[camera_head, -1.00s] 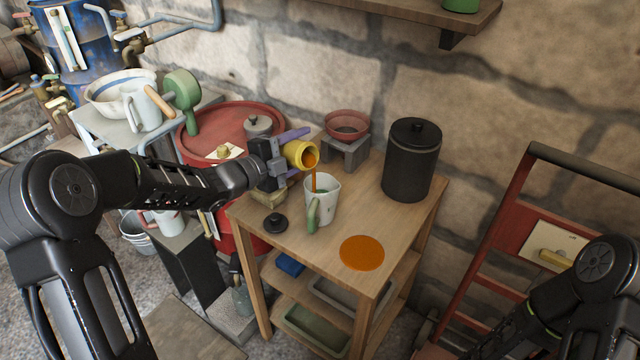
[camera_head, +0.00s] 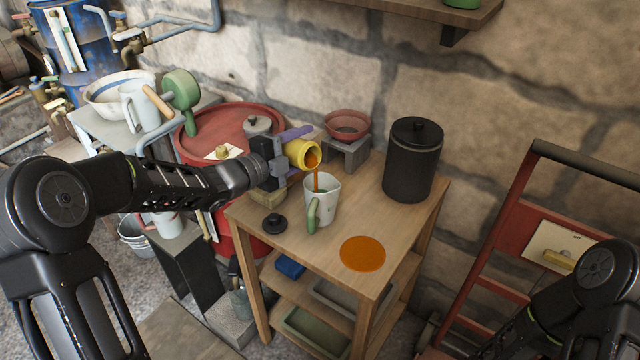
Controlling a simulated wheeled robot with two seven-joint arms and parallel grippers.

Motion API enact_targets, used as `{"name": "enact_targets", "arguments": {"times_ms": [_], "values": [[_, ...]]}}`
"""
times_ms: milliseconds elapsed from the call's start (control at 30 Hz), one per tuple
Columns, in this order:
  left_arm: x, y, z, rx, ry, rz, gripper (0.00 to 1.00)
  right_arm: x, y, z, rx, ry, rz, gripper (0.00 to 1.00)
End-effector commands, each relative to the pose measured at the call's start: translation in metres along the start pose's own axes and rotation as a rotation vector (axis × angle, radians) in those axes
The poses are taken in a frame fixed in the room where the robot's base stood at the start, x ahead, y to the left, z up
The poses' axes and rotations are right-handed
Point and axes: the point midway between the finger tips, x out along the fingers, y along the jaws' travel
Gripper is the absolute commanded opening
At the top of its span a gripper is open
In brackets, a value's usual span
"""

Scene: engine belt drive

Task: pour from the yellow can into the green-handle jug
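The yellow can (camera_head: 301,152) is held tilted, its open mouth facing right and down. My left gripper (camera_head: 287,150) is shut on it, above the left part of the wooden table. An orange-brown stream runs from the can's mouth down into the white jug with the green handle (camera_head: 325,196). The jug stands upright on the table, its green handle toward the front left. The can is above the jug and apart from it. The level inside the jug is hard to see. My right arm shows at the lower right, but its gripper is out of view.
The wooden table (camera_head: 300,238) also holds an orange disc (camera_head: 362,253), a small black lid (camera_head: 274,223), a tall black canister (camera_head: 411,160) and a red bowl (camera_head: 347,124) on a grey block. A red drum (camera_head: 213,131) stands behind left. A red ladder-like frame (camera_head: 512,215) stands at right.

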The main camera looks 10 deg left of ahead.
Motion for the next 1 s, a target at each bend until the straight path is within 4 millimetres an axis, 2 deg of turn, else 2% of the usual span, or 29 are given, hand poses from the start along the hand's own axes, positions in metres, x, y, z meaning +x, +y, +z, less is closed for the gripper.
{"name": "enact_targets", "arguments": {"times_ms": [1000], "values": [[-0.001,-0.003,-0.006,0.064,-0.007,-0.004,0.0,0.014,0.005,0.0,0.0,0.0,0.0,0.36]]}}
